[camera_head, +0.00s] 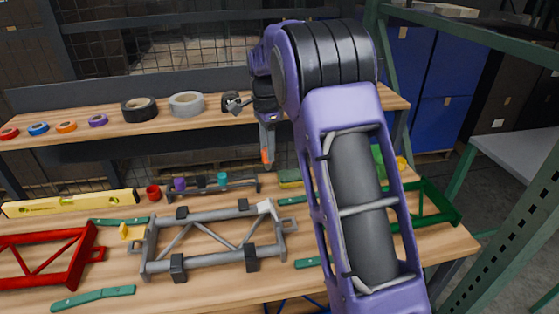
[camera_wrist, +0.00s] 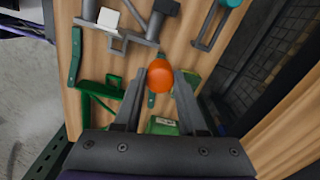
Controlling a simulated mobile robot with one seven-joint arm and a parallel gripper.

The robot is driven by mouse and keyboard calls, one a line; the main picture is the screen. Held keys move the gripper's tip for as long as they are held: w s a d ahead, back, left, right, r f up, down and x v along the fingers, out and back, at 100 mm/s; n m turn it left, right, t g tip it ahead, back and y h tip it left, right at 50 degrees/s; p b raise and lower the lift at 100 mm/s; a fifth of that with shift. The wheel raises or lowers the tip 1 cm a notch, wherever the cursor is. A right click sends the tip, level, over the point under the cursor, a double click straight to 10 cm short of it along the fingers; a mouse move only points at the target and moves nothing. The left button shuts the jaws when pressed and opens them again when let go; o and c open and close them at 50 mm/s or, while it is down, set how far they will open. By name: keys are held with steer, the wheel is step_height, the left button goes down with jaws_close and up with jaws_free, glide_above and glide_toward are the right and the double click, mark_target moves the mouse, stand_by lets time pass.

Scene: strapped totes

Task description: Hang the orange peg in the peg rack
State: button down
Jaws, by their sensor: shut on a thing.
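My gripper (camera_head: 267,150) points down above the bench and is shut on the orange peg (camera_head: 267,157). In the wrist view the orange peg (camera_wrist: 160,77) sits between the two fingertips (camera_wrist: 158,85), its rounded end facing away from the camera. The peg rack (camera_head: 215,189) is a low grey bar on the bench, left of and below my gripper. A purple, a dark and a teal peg stand in it. Its right end seems free of pegs. In the wrist view part of the rack (camera_wrist: 207,43) shows at the top with the teal peg (camera_wrist: 231,3). The held peg is apart from the rack.
A grey truss frame (camera_head: 213,217) with black blocks lies in front of the rack. A red cup-like piece (camera_head: 153,193) and a yellow level (camera_head: 70,202) lie to the left. A green frame (camera_head: 432,203) is at right. The shelf (camera_head: 60,130) with tape rolls runs behind.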

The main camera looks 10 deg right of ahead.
steer(key=w+a+f+p, duration=0.2)
steer(key=w+a+f, duration=0.1)
steer(key=w+a, duration=0.6)
steer(key=shift+w+d+f+b, duration=0.1)
steer(key=shift+w+f+b, duration=0.05)
steer(key=shift+f, duration=1.6)
steer(key=shift+w+d+f+b, duration=0.1)
steer(key=shift+w+f+b, duration=0.1)
steer(key=shift+f, duration=1.55)
steer(key=shift+w+d+f+b, duration=0.1)
steer(key=shift+w+f+b, duration=0.05)
steer(key=shift+f, duration=1.6)
steer(key=shift+c, duration=2)
jaws_free()
